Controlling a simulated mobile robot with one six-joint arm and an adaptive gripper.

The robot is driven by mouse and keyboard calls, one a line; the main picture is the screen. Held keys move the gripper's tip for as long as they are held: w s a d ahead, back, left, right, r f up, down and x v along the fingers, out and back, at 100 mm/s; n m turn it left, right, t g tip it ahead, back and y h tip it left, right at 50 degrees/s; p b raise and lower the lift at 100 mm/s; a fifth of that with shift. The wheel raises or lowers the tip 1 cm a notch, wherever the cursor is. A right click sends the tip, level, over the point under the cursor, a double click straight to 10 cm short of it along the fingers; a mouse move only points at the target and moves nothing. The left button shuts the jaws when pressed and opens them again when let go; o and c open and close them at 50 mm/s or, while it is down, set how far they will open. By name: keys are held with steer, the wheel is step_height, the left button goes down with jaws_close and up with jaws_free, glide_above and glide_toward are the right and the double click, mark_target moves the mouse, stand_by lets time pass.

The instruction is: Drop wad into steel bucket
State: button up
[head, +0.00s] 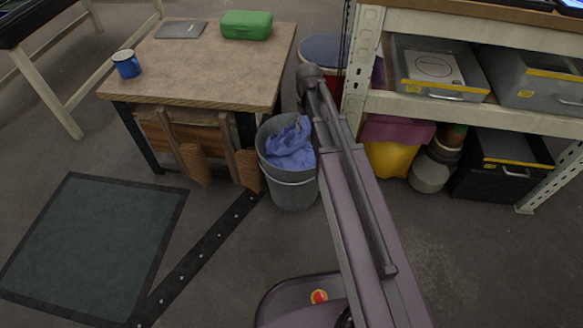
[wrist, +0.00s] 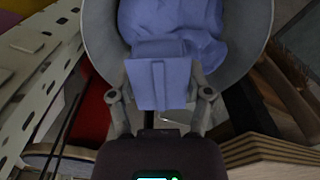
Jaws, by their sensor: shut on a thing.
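The grey steel bucket (head: 291,190) stands on the floor beside the workbench, and its rim (wrist: 258,50) curves around the top of the wrist view. Crumpled blue cloth, the wad (head: 289,147), shows inside the bucket's mouth. In the wrist view the wad (wrist: 195,25) fills the middle of the opening, and a flat, folded part of it lies between my fingers. My gripper (wrist: 160,94) is at the bucket's near edge with a finger on each side of that blue part, shut on it. In the head view my arm mostly hides the gripper. Whether the wad touches the bucket's bottom is hidden.
The workbench (head: 200,60) with a blue mug (head: 126,64) and green case (head: 246,25) stands left of the bucket. A metal shelf (head: 470,110) with grey drawers and a yellow bucket (head: 390,158) is to the right. A dark mat (head: 95,240) lies on open floor.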

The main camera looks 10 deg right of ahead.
steer(key=shift+f+b, duration=1.7)
steer(key=shift+f, duration=0.3)
steer(key=o, duration=1)
steer(key=shift+o, duration=0.2)
steer(key=shift+r, duration=0.15)
step_height(320, 180, up, 31)
steer(key=m+p, duration=0.1)
steer(key=p, duration=3)
steer(key=shift+w, duration=0.25)
